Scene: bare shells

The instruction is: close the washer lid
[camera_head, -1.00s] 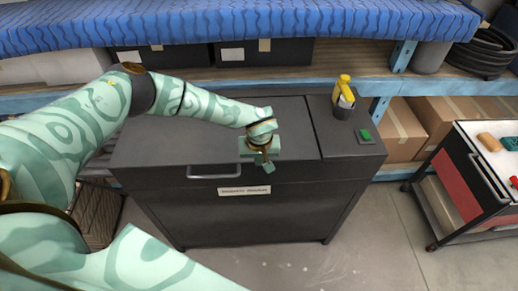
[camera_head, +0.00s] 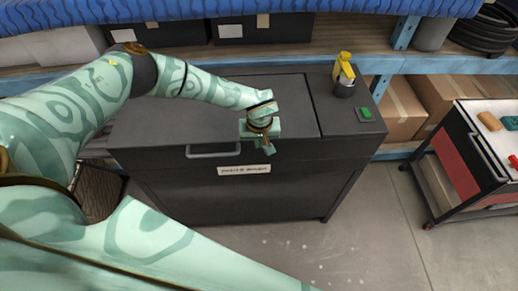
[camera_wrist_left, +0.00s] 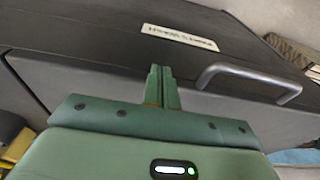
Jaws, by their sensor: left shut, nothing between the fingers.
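The washer is a dark grey box with a flat lid (camera_head: 190,118) lying level on its top, apparently down. A metal bar handle (camera_head: 213,150) is on its front edge, and also shows in the left wrist view (camera_wrist_left: 250,76). A label (camera_head: 244,170) sits on the front just below. My left gripper (camera_head: 268,148) is shut and empty at the lid's front edge, right of the handle in the head view. In the left wrist view its closed fingers (camera_wrist_left: 161,86) point at the washer, apart from the handle. Contact with the lid cannot be told. My right gripper is not in view.
A yellow bottle in a dark cup (camera_head: 344,75) and a green button (camera_head: 364,113) are on the washer's right top. A tool cart (camera_head: 465,150) stands at the right. Shelves with boxes (camera_head: 400,105) run behind. The floor in front is clear.

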